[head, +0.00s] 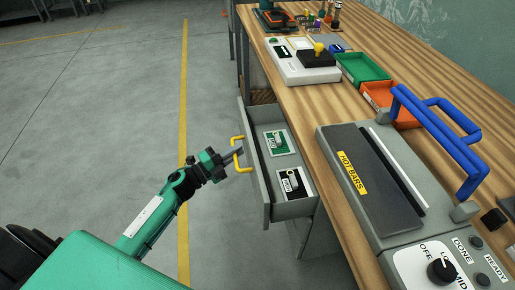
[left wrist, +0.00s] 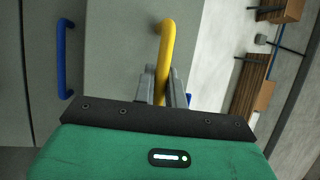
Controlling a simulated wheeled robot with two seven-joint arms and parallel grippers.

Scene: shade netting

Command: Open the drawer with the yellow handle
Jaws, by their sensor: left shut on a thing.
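The drawer (head: 262,196) with the yellow handle (head: 237,152) stands pulled out from under the wooden workbench, in the middle of the head view. Two small cards with items on them lie inside it. My left gripper (head: 238,157) is at the drawer front, shut on the yellow handle. In the left wrist view the yellow handle (left wrist: 165,50) runs between the two grey fingers (left wrist: 162,88). My right gripper is in neither view.
A blue handle (left wrist: 62,58) shows on a grey front in the left wrist view. On the bench (head: 310,130) stand a grey heat-press machine (head: 375,180) with blue bars, a green tray (head: 362,68), an orange tray (head: 385,102) and a white device (head: 300,66). The floor left of the drawer is clear.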

